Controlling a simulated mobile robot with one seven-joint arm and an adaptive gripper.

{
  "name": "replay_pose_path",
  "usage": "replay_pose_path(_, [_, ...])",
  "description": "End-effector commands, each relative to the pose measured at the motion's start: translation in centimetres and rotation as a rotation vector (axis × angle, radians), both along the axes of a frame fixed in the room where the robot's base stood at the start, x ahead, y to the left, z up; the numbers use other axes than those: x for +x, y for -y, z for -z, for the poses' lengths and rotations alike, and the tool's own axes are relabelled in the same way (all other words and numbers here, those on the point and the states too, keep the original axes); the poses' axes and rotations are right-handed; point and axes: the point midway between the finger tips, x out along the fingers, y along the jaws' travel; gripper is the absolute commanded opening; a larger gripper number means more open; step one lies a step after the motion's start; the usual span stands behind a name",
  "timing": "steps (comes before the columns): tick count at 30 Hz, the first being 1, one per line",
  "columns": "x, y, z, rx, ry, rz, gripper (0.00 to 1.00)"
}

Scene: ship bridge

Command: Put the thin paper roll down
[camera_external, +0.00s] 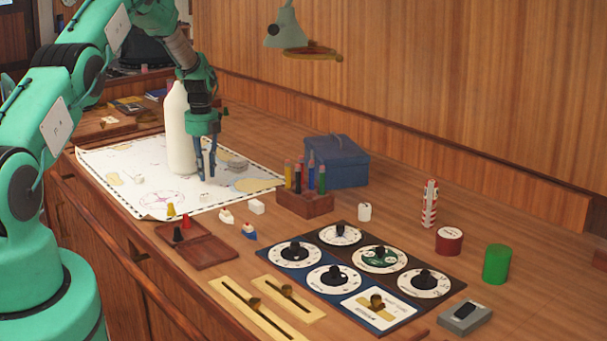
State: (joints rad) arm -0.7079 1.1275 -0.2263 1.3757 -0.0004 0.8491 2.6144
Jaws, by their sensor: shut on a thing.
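My gripper (207,178) points down over the white chart (135,183), with its fingertips low near the chart. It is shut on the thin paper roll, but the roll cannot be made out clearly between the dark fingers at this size. A tall white object (179,135) with a narrowed top, like a bottle, stands upright just left of the fingers, partly behind my wrist. I cannot tell whether it touches the fingers.
A wooden holder (305,204) with coloured tubes, a blue box (336,161) and a dial panel (375,270) stand to the right.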

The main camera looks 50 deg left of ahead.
Motion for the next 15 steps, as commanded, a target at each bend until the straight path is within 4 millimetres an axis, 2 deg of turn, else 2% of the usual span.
replay_pose_path(6, [0.06, -0.05, 1.0, 0.002, 0.002, 0.0, 0.0])
replay_pose_path(15, [0.03, -0.03, 1.14, 0.001, 0.001, 0.0, 0.0])
